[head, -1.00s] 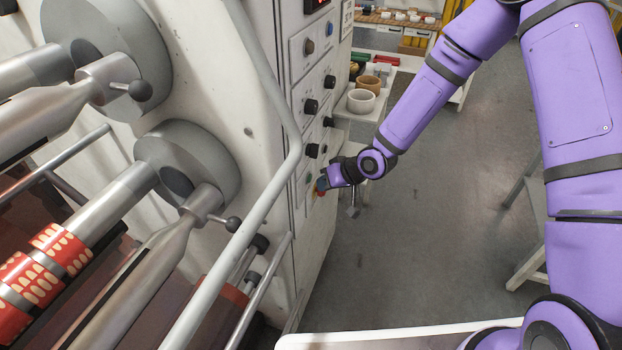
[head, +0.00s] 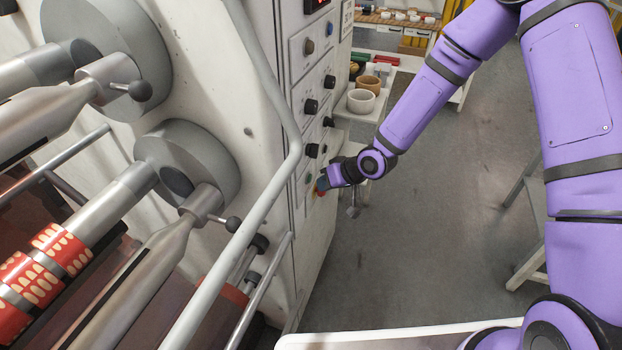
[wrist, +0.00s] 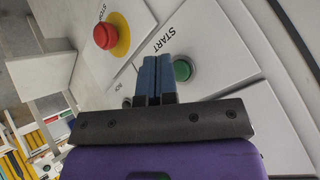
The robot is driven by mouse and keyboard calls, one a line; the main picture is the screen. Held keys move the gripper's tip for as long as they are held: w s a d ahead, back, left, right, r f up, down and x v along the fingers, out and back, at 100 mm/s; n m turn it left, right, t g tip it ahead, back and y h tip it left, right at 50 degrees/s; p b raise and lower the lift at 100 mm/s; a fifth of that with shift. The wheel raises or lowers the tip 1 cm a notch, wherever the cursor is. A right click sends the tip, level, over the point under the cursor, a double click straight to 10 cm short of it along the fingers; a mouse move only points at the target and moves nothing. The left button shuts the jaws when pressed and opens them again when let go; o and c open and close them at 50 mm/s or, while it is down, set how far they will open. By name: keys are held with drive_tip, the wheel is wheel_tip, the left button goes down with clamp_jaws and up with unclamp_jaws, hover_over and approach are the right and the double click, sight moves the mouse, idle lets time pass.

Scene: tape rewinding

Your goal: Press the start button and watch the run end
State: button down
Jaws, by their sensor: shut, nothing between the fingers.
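The green start button (wrist: 182,70) shows in the wrist view, with the word START printed beside it. My gripper (wrist: 155,62) is shut and empty, its blue fingertips over the panel just left of the green button. I cannot tell whether they touch the panel. In the head view my gripper (head: 322,184) is at the lower part of the machine's control panel. The green button (head: 308,178) shows there as a small spot beside the fingers. A red stop button (wrist: 106,36) on a yellow disc stands left of the fingertips in the wrist view.
The rewinding machine (head: 250,130) fills the left, with a grey tubular rail (head: 288,110) in front of its panel. Several black knobs line the panel. A white shelf with tape rolls (head: 361,101) stands behind. The grey floor at centre right is clear.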

drive_tip(key=shift+a, duration=0.1)
idle(0.4)
drive_tip(key=shift+w+a, duration=0.15)
drive_tip(key=shift+a, duration=0.15)
drive_tip(key=shift+w+a, duration=0.15)
drive_tip(key=shift+a, duration=0.2)
idle(0.8)
drive_tip(key=shift+d, duration=0.1)
drive_tip(key=shift+s+d, duration=0.3)
drive_tip(key=shift+d, duration=0.3)
drive_tip(key=shift+s+d, duration=0.3)
drive_tip(key=shift+d, duration=0.5)
drive_tip(key=shift+s+d, duration=0.35)
drive_tip(key=shift+d, duration=0.4)
drive_tip(key=shift+s+d, duration=0.3)
drive_tip(key=shift+d, duration=0.5)
